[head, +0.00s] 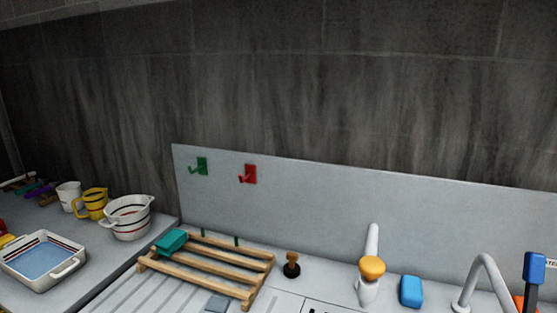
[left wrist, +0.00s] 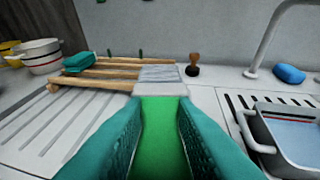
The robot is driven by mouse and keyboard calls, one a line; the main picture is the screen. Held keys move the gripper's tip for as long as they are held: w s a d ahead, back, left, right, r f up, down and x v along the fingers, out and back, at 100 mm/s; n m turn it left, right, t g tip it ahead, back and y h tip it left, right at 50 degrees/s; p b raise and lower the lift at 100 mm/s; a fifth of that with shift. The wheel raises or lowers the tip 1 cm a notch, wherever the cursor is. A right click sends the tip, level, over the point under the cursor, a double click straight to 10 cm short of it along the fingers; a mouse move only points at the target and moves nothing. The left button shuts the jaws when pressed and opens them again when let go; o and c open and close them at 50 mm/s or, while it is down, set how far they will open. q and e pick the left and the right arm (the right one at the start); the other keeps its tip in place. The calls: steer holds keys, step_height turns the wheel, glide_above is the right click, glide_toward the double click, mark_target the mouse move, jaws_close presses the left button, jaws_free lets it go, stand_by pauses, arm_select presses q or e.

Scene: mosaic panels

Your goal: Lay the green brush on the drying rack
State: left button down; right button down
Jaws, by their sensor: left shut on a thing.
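The green brush (left wrist: 158,135) fills the lower middle of the left wrist view, its grey head (left wrist: 158,74) pointing away from me. My left gripper (left wrist: 158,108) has its teal fingers shut on both sides of the green handle. The wooden drying rack (head: 205,262) stands on the ribbed drainboard; it also shows in the left wrist view (left wrist: 105,73). The brush's head overlaps the rack's right end in that view; I cannot tell whether they touch. A small grey patch at the bottom of the head view looks like the brush's head (head: 216,303). My right gripper is not in view.
A teal block (head: 170,241) lies on the rack's left end. A wooden-handled plug (head: 291,265) stands right of the rack. A tap (head: 370,268) and blue sponge (head: 411,291) are further right. Bowl (head: 129,217), cups and a dish (head: 43,258) stand left.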

arm_select(q)
steer(key=s+a+r+n+y, duration=0.1)
steer(key=s, duration=0.1)
steer(key=s+a+r+n+y, duration=0.1)
steer(key=a, duration=0.1)
steer(key=shift+s+a+r+b, duration=0.2)
steer(key=shift+s+a+b, duration=0.1)
steer(key=shift+s+b, duration=0.05)
steer(key=w+d+m+h, duration=0.1)
steer(key=w+d+f+m+p, duration=0.1)
steer(key=w+d, duration=0.1)
steer(key=w+d+f+h+p, duration=0.1)
steer(key=w, duration=0.1)
steer(key=shift+d+f+m+h, duration=0.15)
steer(key=shift+d+m+h, duration=0.15)
steer(key=shift+d+m, duration=0.1)
steer(key=w+d+f+m+h+p, duration=0.1)
steer(key=w+f+h+p, duration=0.1)
steer(key=w+f, duration=0.3)
steer(key=shift+f+m+g+h, duration=0.15)
steer(key=shift+m+g+h, duration=0.15)
steer(key=shift+m+g, duration=0.1)
steer(key=shift+d, duration=0.1)
